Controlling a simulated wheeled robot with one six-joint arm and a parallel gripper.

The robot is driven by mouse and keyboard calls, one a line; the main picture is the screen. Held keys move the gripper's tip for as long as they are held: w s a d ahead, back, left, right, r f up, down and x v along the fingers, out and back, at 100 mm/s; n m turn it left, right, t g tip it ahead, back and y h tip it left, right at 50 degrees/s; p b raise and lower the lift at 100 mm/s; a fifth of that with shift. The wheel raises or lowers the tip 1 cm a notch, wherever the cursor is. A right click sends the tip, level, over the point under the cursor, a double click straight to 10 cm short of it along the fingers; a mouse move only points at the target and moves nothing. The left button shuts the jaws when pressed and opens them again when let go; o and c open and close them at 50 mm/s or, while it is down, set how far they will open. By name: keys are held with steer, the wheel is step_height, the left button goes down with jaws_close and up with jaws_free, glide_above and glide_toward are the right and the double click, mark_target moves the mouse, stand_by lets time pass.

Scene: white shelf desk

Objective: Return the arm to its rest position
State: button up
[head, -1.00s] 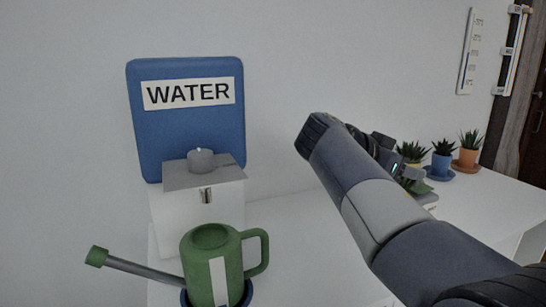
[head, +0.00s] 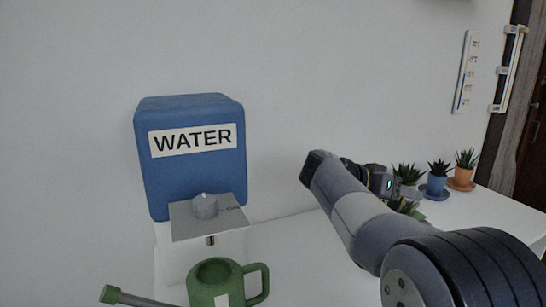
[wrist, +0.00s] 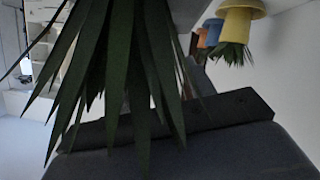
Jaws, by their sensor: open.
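My arm reaches in from the lower right of the head view, bent at a dark elbow. My gripper (head: 408,190) is at its far end, open, turned to the right among the potted plants. Its fingers are small and partly unclear there. In the wrist view, long green leaves (wrist: 120,70) hang large and close in front of the camera. A dark grey part of my own arm or gripper fills the bottom. I see nothing held in the jaws.
A blue WATER dispenser (head: 190,165) and a green watering can (head: 222,283) stand at left. Plants in a blue pot (head: 436,187) and an orange pot (head: 461,178) stand near my gripper. A bare white desk stretch (head: 300,255) lies between.

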steer(key=shift+w+a+r+n+g+h+p, duration=0.2)
steer(key=shift+w+n+g+h+p, duration=0.35)
steer(key=shift+p, duration=1.15)
steer(key=shift+w+a+r+n+g+h+p, duration=0.15)
steer(key=shift+w+n+p, duration=0.2)
steer(key=shift+n+p, duration=0.9)
steer(key=w+f+n+h+p, duration=0.1)
steer(key=n+p, duration=0.2)
steer(key=p, duration=0.2)
steer(key=w+a+f+n+g+h+p, duration=0.1)
steer(key=n+p, duration=0.1)
steer(key=p, duration=0.4)
steer(key=w+f+n+h+p, duration=0.1)
steer(key=n+p, duration=0.2)
steer(key=p, duration=0.3)
steer(key=shift+w+a+f+n+g+h, duration=0.2)
steer(key=shift+w+a+n+g+h, duration=0.1)
steer(key=shift+g+h, duration=0.1)
